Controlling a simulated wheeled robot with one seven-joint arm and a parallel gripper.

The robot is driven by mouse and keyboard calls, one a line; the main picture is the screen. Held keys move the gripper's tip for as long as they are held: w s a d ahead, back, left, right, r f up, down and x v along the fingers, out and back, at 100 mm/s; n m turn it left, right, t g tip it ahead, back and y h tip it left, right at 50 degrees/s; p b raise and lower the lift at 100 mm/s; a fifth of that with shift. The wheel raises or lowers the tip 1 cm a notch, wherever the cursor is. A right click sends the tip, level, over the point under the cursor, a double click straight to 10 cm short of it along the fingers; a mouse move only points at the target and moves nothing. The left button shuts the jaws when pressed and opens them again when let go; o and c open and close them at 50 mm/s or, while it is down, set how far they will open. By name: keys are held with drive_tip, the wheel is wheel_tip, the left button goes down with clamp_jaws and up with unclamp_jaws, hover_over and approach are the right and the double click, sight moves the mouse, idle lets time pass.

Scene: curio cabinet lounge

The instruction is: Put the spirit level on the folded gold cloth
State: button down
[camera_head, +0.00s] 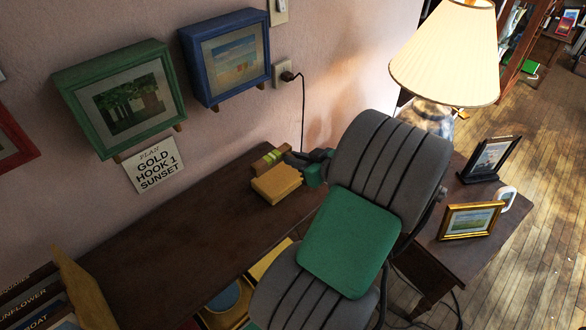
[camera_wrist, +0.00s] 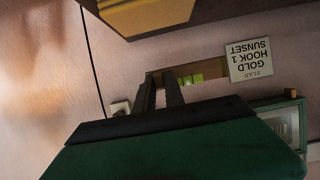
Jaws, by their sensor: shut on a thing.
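The spirit level (camera_head: 268,159) is a short wooden bar with a yellow-green vial. My gripper (camera_head: 294,157) is shut on it at its right part, in the head view. The level also shows between the dark fingers (camera_wrist: 161,80) in the wrist view (camera_wrist: 212,71), against the wall. The folded gold cloth (camera_head: 276,185) lies on the dark wooden table, just below the level in the head picture. In the upside-down wrist view the cloth (camera_wrist: 148,17) is at the top, with a visible gap from the level.
The dark table (camera_head: 190,240) is bare left of the cloth. A green frame (camera_head: 122,97), a blue frame (camera_head: 226,57) and a sign (camera_head: 154,165) are on the wall behind. A lamp (camera_head: 443,55) and photo frames (camera_head: 471,221) stand at the right.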

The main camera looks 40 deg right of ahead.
hover_over(295, 174)
wheel_tip(295, 174, down, 6)
drive_tip(key=shift+s+a+r, duration=0.1)
drive_tip(key=shift+a, duration=0.05)
wheel_tip(295, 174, down, 3)
drive_tip(key=shift+r, duration=0.1)
drive_tip(key=shift+f, duration=0.2)
drive_tip(key=shift+f, duration=0.25)
drive_tip(key=c, duration=1.4)
unclamp_jaws()
drive_tip(key=shift+r, duration=0.1)
